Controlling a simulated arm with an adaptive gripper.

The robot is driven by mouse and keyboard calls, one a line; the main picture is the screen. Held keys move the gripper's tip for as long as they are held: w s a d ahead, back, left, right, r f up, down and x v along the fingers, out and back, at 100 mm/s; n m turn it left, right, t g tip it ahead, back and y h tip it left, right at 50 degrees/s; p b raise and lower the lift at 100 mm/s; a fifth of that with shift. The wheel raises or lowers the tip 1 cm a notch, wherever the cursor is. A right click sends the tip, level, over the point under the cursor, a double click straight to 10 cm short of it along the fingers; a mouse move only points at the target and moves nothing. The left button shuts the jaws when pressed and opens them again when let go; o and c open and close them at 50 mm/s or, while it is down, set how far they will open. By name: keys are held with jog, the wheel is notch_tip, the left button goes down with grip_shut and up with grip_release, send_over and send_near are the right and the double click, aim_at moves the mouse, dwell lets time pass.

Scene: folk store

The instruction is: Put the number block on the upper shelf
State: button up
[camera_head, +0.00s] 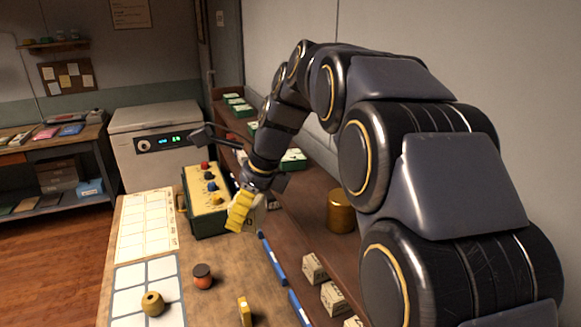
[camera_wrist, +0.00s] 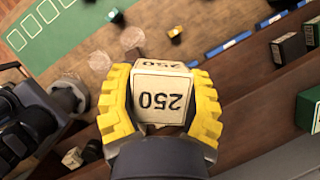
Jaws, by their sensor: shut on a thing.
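My gripper (camera_head: 241,211) has yellow ribbed fingers and is closed on the number block (camera_wrist: 160,100), a cream cube with "250" printed on it in black. In the wrist view the cube sits between both fingers (camera_wrist: 161,82), its number upside down. In the head view the block is mostly hidden by the fingers. The gripper is above the right edge of the table, beside the brown wooden shelf unit (camera_head: 297,204). Brown shelf boards (camera_wrist: 250,108) also show at the right of the wrist view. I cannot tell the block's exact height relative to the upper shelf.
A gold tin (camera_head: 341,211) stands on the shelf unit, with green boxes (camera_head: 293,159) farther back. Cream blocks (camera_head: 314,267) sit near blue edge strips (camera_head: 273,259). A green box with coloured knobs (camera_head: 207,199) stands left of my gripper. Small jars (camera_head: 203,277) stand on the table.

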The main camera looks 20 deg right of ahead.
jog(key=s+d+r+m+t+h, duration=0.1)
jog(key=s+d+r+m+h, duration=0.1)
jog(key=s+d+r+m, duration=0.65)
jog(key=n, duration=0.2)
send_over(308, 194)
jog(key=s, duration=0.2)
notch_tip(308, 194, down, 5)
jog(key=shift+f, duration=0.1)
jog(key=shift+w+d+f, duration=0.15)
jog(key=shift+w+f, duration=0.15)
jog(key=shift+f, duration=0.05)
jog(key=shift+w+d+f, duration=0.1)
jog(key=shift+w+f, duration=0.05)
jog(key=shift+f, duration=0.8)
jog(key=shift+w+f, duration=0.1)
jog(key=shift+f, duration=0.8)
jog(key=shift+f, duration=0.1)
jog(key=o, duration=1.1)
